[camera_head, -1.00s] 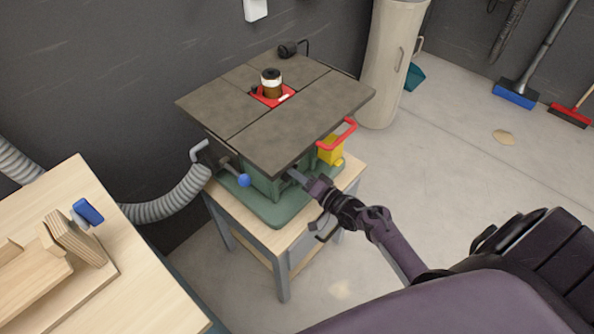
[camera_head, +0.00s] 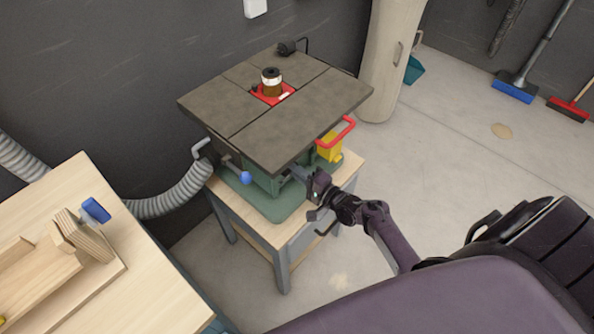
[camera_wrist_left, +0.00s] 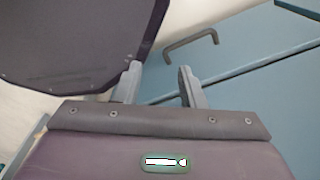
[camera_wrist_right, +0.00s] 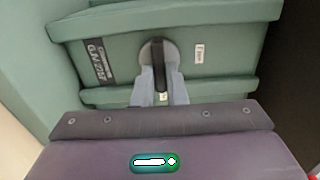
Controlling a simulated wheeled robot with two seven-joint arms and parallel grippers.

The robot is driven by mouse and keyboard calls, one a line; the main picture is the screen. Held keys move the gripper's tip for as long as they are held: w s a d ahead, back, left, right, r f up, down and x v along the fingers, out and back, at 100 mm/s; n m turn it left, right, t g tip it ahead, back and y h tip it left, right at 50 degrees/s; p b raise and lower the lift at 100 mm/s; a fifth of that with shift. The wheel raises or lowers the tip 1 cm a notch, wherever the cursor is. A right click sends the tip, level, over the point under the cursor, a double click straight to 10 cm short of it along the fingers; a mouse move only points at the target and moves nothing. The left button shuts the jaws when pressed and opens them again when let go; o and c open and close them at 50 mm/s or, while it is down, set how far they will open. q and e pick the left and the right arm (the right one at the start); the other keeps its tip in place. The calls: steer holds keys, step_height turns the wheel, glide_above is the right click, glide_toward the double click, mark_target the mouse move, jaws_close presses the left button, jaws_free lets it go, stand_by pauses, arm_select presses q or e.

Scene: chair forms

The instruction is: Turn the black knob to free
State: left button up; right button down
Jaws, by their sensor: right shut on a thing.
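The black knob (camera_wrist_right: 158,62) is on the green front of the machine (camera_wrist_right: 120,55), between two small labels, in the right wrist view. Its grip bar stands roughly upright in the picture. My right gripper (camera_wrist_right: 159,88) is shut on the lower part of the bar. In the head view my right gripper (camera_head: 300,175) reaches under the dark tabletop's edge, and the knob is hidden there. My left gripper (camera_wrist_left: 158,75) shows in the left wrist view, open and empty, with its fingers apart; it is away from the machine.
The dark machine tabletop (camera_head: 300,115) overhangs my right gripper. A blue-ended lever (camera_head: 245,178) and a yellow box with a red handle (camera_head: 330,148) flank it. A wooden bench (camera_head: 150,285) stands at left. Blue drawers (camera_wrist_left: 235,50) lie near my left gripper.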

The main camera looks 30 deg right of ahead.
steer(key=c, duration=1.5)
jaws_free()
steer(key=shift+o, duration=0.2)
steer(key=v, duration=0.7)
steer(key=shift+s+d, duration=0.2)
steer(key=shift+s, duration=0.15)
